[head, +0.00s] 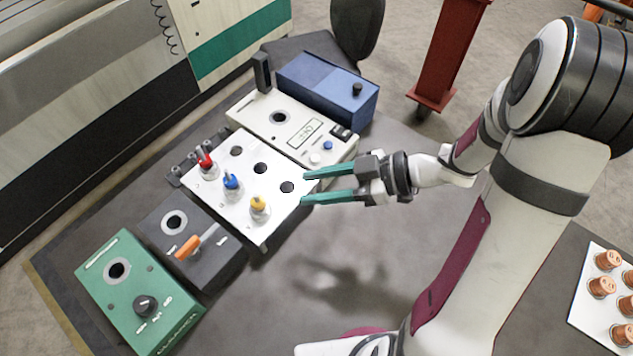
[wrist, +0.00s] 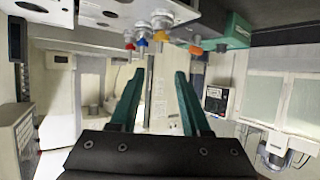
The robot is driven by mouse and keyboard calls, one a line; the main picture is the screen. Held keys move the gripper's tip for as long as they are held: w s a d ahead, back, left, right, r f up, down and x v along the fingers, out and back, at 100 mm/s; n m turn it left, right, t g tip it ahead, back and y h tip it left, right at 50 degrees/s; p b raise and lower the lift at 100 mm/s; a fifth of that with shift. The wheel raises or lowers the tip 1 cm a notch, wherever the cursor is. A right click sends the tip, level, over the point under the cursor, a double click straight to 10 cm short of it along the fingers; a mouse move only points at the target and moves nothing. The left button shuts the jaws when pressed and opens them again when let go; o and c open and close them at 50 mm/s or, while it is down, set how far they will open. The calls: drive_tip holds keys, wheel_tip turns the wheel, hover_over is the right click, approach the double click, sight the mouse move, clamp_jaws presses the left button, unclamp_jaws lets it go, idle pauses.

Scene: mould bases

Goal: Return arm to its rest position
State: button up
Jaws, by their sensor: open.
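My gripper (head: 329,184) has green fingers that stand apart with nothing between them. In the head view it is above the table, by the right edge of a white panel (head: 274,216). The gripper also shows in the wrist view (wrist: 158,100), again empty. The panel has several dark holes and carries red (head: 206,162), blue (head: 232,184) and yellow (head: 258,206) topped pieces. My arm reaches in from the right. I cannot tell how high the gripper is above the table.
Around the panel stand a cream box with a display (head: 294,124), a blue box (head: 327,88), a dark box with an orange handle (head: 191,245) and a green box (head: 140,290). A white board with copper-coloured pieces (head: 590,318) is at the right. The table's front middle is bare.

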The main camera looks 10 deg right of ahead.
idle(0.3)
drive_tip(key=w+d+r+m+t+h, duration=0.1)
drive_tip(key=w+d+m+t+h, duration=0.35)
drive_tip(key=w, duration=0.35)
drive_tip(key=w+d+r+m+t+h, duration=0.15)
drive_tip(key=d+r+m+h, duration=0.25)
drive_tip(key=d+m+h, duration=0.4)
drive_tip(key=s+a+m+g, duration=0.4)
drive_tip(key=s, duration=0.8)
drive_tip(key=s+a+m+g+y, duration=0.1)
drive_tip(key=s+a+m+g, duration=0.3)
drive_tip(key=s, duration=0.9)
drive_tip(key=shift+s+a+f+g, duration=0.15)
drive_tip(key=shift+s+a+g, duration=0.1)
drive_tip(key=shift+a+g, duration=0.2)
